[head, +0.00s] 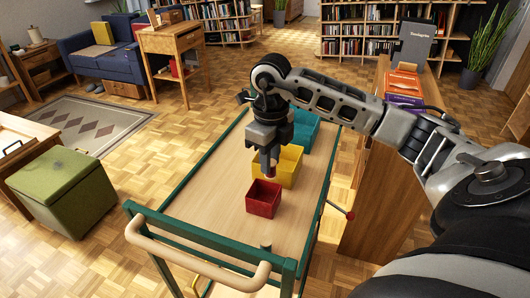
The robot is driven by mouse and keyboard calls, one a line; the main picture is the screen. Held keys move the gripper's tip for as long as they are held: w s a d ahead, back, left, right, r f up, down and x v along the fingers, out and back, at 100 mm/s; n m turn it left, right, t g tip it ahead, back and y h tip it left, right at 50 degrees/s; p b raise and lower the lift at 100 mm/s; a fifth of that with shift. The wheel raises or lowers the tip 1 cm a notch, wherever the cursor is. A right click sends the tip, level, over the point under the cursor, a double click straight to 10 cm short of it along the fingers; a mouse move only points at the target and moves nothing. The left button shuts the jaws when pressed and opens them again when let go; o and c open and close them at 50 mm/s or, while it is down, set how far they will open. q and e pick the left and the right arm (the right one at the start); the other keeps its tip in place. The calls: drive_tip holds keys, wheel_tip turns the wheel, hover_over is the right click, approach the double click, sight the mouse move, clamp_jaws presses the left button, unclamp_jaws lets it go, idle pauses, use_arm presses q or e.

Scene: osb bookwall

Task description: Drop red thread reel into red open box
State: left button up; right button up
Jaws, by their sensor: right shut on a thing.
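The red open box (263,199) stands on the wooden top of a green-framed trolley (215,190), in front of a yellow open box (290,168). My right gripper (269,168) points down just above the back part of the red box. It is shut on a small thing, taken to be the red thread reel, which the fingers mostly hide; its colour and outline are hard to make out. My left gripper is not in view.
A teal open box (303,131) stands behind the yellow one. The trolley has a pale handle (190,254) at its near end. A wooden counter (376,215) stands close on the right, and a green storage stool (62,188) is on the left. The trolley top left of the boxes is clear.

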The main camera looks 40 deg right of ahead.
sight(270, 175)
wheel_tip(270, 175, down, 4)
drive_tip(key=shift+r+b, duration=0.15)
drive_tip(key=shift+b, duration=1.05)
drive_tip(key=shift+f+b, duration=0.45)
drive_tip(key=shift+f, duration=0.2)
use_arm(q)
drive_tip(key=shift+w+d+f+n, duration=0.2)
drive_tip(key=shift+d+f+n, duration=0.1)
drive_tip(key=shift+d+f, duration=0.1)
use_arm(e)
drive_tip(key=o, duration=1)
drive_tip(key=shift+o, duration=0.2)
drive_tip(key=shift+r, duration=0.1)
use_arm(q)
drive_tip(key=p, duration=0.3)
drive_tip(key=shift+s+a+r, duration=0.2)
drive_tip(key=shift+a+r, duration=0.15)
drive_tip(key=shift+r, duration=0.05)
use_arm(e)
wheel_tip(270, 175, up, 16)
